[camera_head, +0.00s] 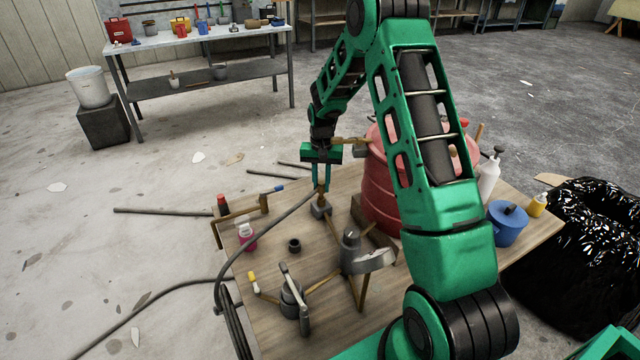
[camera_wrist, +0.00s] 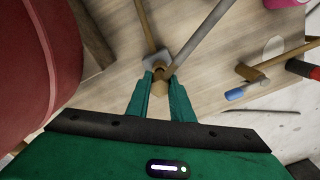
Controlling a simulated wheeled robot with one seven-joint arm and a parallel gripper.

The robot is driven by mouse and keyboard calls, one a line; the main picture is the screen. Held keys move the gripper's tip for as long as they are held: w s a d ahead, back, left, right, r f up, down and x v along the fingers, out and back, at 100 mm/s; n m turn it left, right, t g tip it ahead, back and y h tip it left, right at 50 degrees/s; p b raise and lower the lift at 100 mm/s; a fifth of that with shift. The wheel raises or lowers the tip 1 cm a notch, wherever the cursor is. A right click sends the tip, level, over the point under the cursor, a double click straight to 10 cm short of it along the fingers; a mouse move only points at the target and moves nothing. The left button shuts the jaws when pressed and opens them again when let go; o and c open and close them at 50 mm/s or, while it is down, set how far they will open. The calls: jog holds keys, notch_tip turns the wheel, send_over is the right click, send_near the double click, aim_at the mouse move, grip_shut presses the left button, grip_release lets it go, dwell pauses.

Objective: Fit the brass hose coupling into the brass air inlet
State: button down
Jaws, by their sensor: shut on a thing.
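My gripper (camera_head: 321,188) points down over the table and is shut on the brass hose coupling. In the wrist view the coupling (camera_wrist: 161,73) shows as a small brass end between the fingertips. A grey hose (camera_head: 282,216) runs from it down to the left and off the table's edge. A small grey block (camera_head: 321,209) stands on the table directly under the fingertips, and it also shows in the wrist view (camera_wrist: 153,60). The brass air inlet cannot be made out apart from the coupling; I cannot tell whether the two touch.
A large red drum (camera_head: 380,195) stands close on the right of my gripper. A grey clamp-like fitting (camera_head: 365,258), a black ring (camera_head: 294,245), a pink bottle (camera_head: 247,237) and a blue pot (camera_head: 507,225) are on the wooden table (camera_head: 275,267). Hose coils hang at its left edge.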

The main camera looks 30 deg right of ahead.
jog(key=shift+f, duration=1)
jog(key=c, duration=1.5)
grip_release()
notch_tip(320, 180, up, 11)
jog(key=shift+f, duration=0.2)
jog(key=shift+w, duration=0.1)
